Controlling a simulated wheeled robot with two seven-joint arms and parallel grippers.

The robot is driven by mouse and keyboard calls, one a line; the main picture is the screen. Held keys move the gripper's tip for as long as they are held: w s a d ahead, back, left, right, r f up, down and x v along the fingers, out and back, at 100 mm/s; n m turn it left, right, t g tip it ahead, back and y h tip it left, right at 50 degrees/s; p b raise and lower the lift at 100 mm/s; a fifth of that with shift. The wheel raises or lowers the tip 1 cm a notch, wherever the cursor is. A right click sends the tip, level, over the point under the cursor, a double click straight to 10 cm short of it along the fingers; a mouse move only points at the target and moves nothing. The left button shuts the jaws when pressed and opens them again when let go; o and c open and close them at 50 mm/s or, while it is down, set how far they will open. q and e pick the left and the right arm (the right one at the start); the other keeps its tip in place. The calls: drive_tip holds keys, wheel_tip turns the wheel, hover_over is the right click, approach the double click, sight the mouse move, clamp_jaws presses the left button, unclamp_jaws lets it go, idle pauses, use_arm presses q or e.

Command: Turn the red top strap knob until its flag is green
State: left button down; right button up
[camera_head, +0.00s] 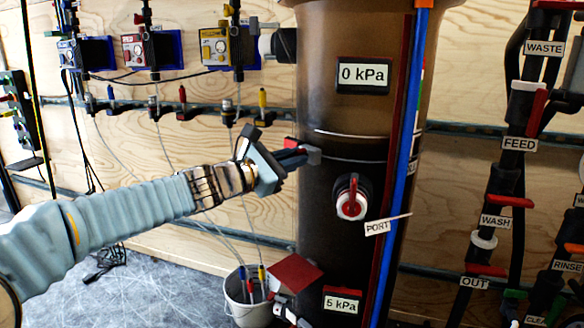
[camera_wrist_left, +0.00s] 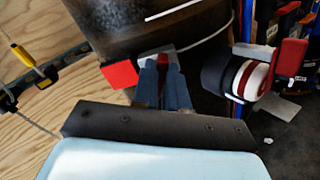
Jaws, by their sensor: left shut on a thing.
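My left gripper (camera_head: 301,154) reaches the left side of the big dark cylinder (camera_head: 318,225), at the height of the top strap. In the left wrist view, its two blue-grey fingers (camera_wrist_left: 162,70) are closed on a narrow red piece, the top strap knob (camera_wrist_left: 163,64); the fingers hide most of it. A grey block (camera_wrist_left: 154,52) sits at the fingertips, against the cylinder. A square flag (camera_wrist_left: 118,73) stands just left of the fingers and shows red. The thin pale strap (camera_head: 350,160) runs round the cylinder. My right gripper is not in view.
A red-handled valve with a PORT tag (camera_head: 375,227) juts from the cylinder, right of my gripper. Below are another red flag (camera_head: 295,272) and a bucket (camera_head: 240,311). Blue and red vertical strips (camera_head: 412,130) run along the cylinder. Labelled pipes (camera_head: 495,222) line the right wall.

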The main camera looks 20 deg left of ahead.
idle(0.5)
use_arm(q)
drive_tip(key=c, duration=1.2)
unclamp_jaws()
drive_tip(key=shift+o, duration=0.2)
drive_tip(key=shift+s+a, duration=0.1)
drive_tip(key=v, duration=1.3)
drive_tip(key=shift+s, duration=0.3)
drive_tip(key=shift+a, duration=0.15)
